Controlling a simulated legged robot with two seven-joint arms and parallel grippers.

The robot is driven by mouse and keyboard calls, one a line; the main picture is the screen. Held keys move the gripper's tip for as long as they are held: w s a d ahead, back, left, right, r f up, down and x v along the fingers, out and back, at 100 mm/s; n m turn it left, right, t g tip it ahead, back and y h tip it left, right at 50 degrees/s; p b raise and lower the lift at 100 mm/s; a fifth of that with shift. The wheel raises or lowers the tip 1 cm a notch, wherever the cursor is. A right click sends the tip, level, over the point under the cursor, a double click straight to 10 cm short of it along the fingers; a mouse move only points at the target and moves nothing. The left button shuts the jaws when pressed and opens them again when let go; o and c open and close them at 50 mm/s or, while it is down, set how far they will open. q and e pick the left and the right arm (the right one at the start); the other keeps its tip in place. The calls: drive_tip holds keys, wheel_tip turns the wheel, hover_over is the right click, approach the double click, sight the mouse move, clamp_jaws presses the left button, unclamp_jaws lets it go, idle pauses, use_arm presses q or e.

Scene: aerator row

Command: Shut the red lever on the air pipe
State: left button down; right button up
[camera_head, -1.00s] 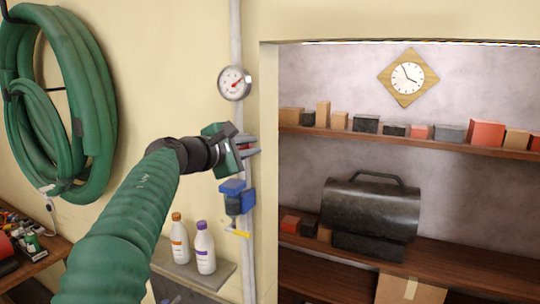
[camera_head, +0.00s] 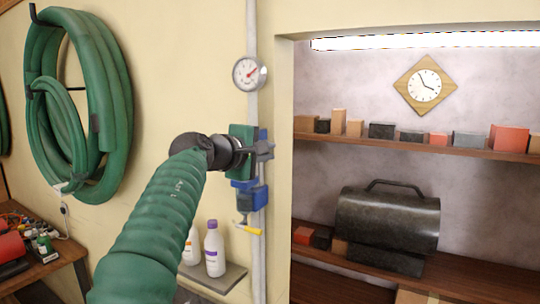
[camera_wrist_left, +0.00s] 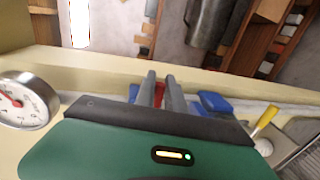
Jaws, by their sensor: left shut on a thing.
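The pale air pipe (camera_head: 252,28) runs down the wall, with blue valve parts (camera_head: 253,197) below my gripper. My left gripper (camera_head: 264,149) is at the pipe, just above the lower blue part, with its dark fingers level. In the left wrist view, the two grey fingers (camera_wrist_left: 160,92) are shut on the red lever (camera_wrist_left: 159,94). Only a narrow strip of red shows between them. In the head view my gripper hides the lever. My right gripper is in neither view.
A pressure gauge (camera_head: 249,73) sits on the pipe above my gripper. A yellow handle (camera_head: 249,230) sticks out lower down. White bottles (camera_head: 214,249) stand on a small ledge below. A green hose coil (camera_head: 78,105) hangs at left. A shelved recess opens at right.

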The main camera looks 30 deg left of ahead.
use_arm(q)
drive_tip(key=shift+a, duration=0.25)
